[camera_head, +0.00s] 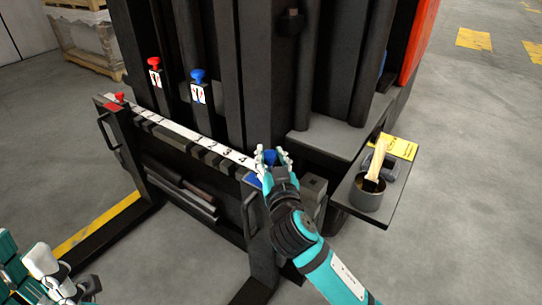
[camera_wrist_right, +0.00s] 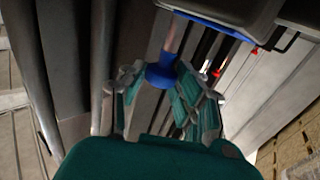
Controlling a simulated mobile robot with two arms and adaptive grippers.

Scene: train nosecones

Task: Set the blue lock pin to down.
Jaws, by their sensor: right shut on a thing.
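The blue lock pin (camera_head: 270,156) is at the right end of the carriage bar, partly hidden by my right gripper (camera_head: 271,158). In the right wrist view its blue knob (camera_wrist_right: 160,76) sits between my right gripper's fingers (camera_wrist_right: 158,90), which are shut on it. A length of bare shaft (camera_wrist_right: 170,40) shows between the knob and the blue plate (camera_wrist_right: 215,28), so the pin appears raised. My left gripper (camera_head: 62,287) is at the lower left, far from the pin; its fingers are not clear enough to tell open from shut.
A red pin (camera_head: 119,97) sits at the bar's left end. A red-knobbed lever (camera_head: 154,63) and a blue-knobbed lever (camera_head: 198,76) stand behind the numbered bar (camera_head: 185,133). A side shelf (camera_head: 386,213) right of my arm carries a grey can (camera_head: 369,193).

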